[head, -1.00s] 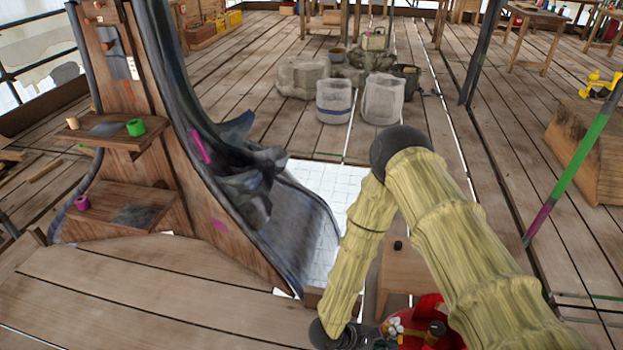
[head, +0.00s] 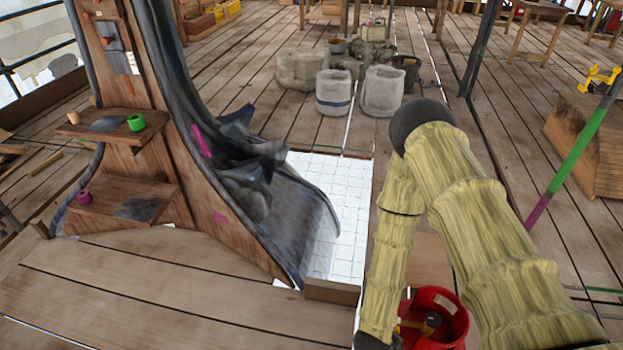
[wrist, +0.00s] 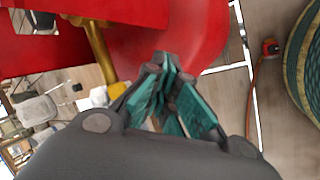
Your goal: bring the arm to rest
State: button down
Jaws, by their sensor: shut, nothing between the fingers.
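My gripper (wrist: 172,75) shows in the wrist view with its teal-padded fingers drawn together and nothing between them. Just beyond the fingertips is a red surface (wrist: 200,30), close up; I cannot tell whether the fingers touch it. In the head view my pale yellow arm is bent, with its forearm reaching down to the bottom edge. The gripper itself is out of the head picture or hidden there. A red round container (head: 452,305) with a tool in it stands beside the lower end of my forearm.
A wooden spire structure (head: 150,75) with shelves and dark sheeting stands at left. A green and magenta pole (head: 580,150) leans at right. Pale buckets (head: 383,92) and stone blocks (head: 305,70) are at the back. The plank floor between is mostly clear.

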jog(key=s+r+m+g+y+p, duration=0.1)
jog(key=s+r+m+y, duration=0.1)
jog(key=s, duration=0.5)
jog(key=s+r+m+g+y+p, duration=0.1)
jog(key=s+r+m+g+y, duration=0.1)
jog(key=s+m, duration=0.4)
notch_tip(320, 180, up, 3)
jog(key=shift+s+a+f+y, duration=0.15)
jog(key=shift+s+a+y, duration=0.25)
jog(key=shift+s+y, duration=0.55)
jog(key=shift+s+h, duration=0.2)
jog(key=shift+h, duration=0.15)
